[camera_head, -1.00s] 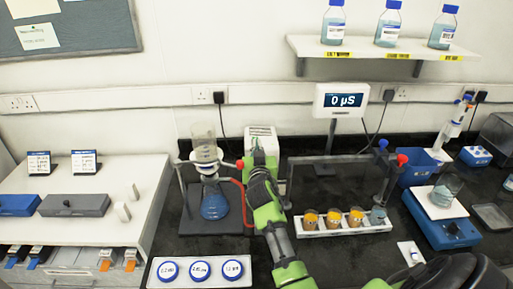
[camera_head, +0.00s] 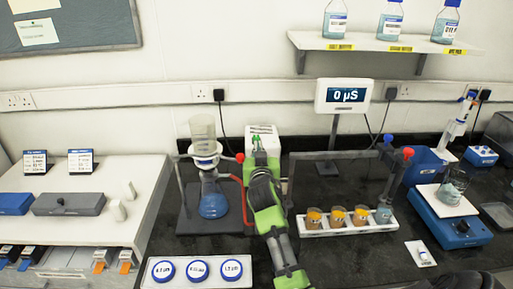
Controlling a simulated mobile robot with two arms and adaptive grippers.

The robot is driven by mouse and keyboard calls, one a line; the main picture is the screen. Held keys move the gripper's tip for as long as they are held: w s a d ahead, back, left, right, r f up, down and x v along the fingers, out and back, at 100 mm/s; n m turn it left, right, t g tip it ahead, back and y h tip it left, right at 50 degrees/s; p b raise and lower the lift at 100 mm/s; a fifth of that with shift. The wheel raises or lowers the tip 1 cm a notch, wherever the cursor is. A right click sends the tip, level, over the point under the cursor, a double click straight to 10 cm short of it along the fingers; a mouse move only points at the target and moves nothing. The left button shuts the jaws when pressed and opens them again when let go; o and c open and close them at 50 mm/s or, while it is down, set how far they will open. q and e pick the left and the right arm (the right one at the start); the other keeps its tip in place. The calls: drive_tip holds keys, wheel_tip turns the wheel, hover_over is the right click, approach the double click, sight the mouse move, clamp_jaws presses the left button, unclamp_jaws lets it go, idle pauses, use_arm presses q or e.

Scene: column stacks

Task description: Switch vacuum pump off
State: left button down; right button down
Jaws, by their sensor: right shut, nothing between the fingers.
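The vacuum pump appears to be the white box (camera_head: 263,138) behind the glassware, beside the filter flask. Its front is partly hidden by my arm, and its switch cannot be made out. A red tube (camera_head: 237,182) runs between the flask side and the pump area. My right gripper (camera_head: 259,171), green and black, points away from me at the pump's front. It is shut and empty; I cannot tell whether it touches the pump. My left gripper is out of view.
A filter flask with blue liquid (camera_head: 213,203) stands close left of my arm. A tray of blue-capped jars (camera_head: 241,264) lies in front. A display (camera_head: 344,97) stands behind.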

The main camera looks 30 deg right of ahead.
sight(256, 136)
use_arm(q)
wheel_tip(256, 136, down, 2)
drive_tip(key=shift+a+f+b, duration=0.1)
drive_tip(key=shift+b, duration=0.4)
use_arm(e)
drive_tip(key=shift+s+a+f, duration=0.1)
drive_tip(key=shift+a+f, duration=0.05)
drive_tip(key=shift+f, duration=0.05)
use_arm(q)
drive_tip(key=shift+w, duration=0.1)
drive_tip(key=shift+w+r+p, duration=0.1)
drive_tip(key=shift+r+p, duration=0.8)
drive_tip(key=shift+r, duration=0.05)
use_arm(e)
drive_tip(key=x, duration=1)
